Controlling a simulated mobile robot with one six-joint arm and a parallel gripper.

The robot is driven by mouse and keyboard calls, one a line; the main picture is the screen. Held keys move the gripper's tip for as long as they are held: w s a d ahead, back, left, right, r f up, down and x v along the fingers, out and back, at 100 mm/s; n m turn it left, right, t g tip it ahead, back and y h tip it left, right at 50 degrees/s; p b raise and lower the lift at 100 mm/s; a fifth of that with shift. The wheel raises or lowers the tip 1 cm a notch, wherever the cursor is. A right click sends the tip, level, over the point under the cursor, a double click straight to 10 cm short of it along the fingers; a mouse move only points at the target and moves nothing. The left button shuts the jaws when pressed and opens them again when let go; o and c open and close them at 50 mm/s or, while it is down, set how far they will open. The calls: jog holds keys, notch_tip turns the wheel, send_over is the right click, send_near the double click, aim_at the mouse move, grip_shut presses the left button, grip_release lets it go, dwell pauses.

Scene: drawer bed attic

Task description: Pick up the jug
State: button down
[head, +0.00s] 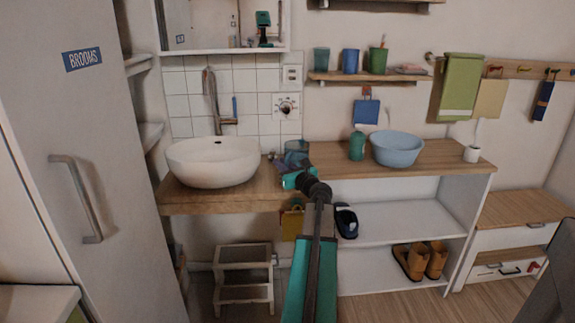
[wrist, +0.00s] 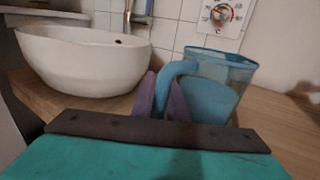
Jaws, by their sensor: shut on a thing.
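The jug (wrist: 215,80) is blue, with a clear-looking upper part and a thick curved handle on its left side. In the wrist view it stands upright at the wooden counter, just beyond my gripper (wrist: 165,98). The purple fingers are shut on the jug's handle. In the head view the jug (head: 296,152) shows just behind my gripper (head: 298,176), to the right of the white basin. My arm hides part of it there. I cannot tell whether its base touches the counter.
The white basin (head: 213,161) stands close on the left of the jug, with a tap (head: 217,110) behind it. A green bottle (head: 357,146) and a blue bowl (head: 397,149) stand farther right on the counter (head: 440,158). A shelf (head: 365,79) with cups hangs above.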

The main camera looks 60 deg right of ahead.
jog(key=shift+r, duration=0.15)
jog(key=s+a+r, duration=0.4)
jog(key=s+a, duration=0.1)
jog(key=a, duration=0.4)
jog(key=shift+s+a, duration=0.15)
jog(key=shift+a, duration=0.05)
dwell(0.4)
jog(key=b, duration=0.3)
jog(key=shift+a, duration=0.15)
jog(key=s+a+b, duration=0.1)
jog(key=b, duration=0.8)
jog(key=shift+s+a+b, duration=0.1)
jog(key=shift+a+b, duration=0.25)
jog(key=shift+a, duration=0.05)
jog(key=shift+s+a+r+b, duration=0.2)
jog(key=shift+s+a+b, duration=0.15)
jog(key=shift+a+b, duration=0.3)
jog(key=shift+s+a+r+b, duration=0.15)
jog(key=shift+s+a+b, duration=0.2)
jog(key=shift+a+b, duration=0.25)
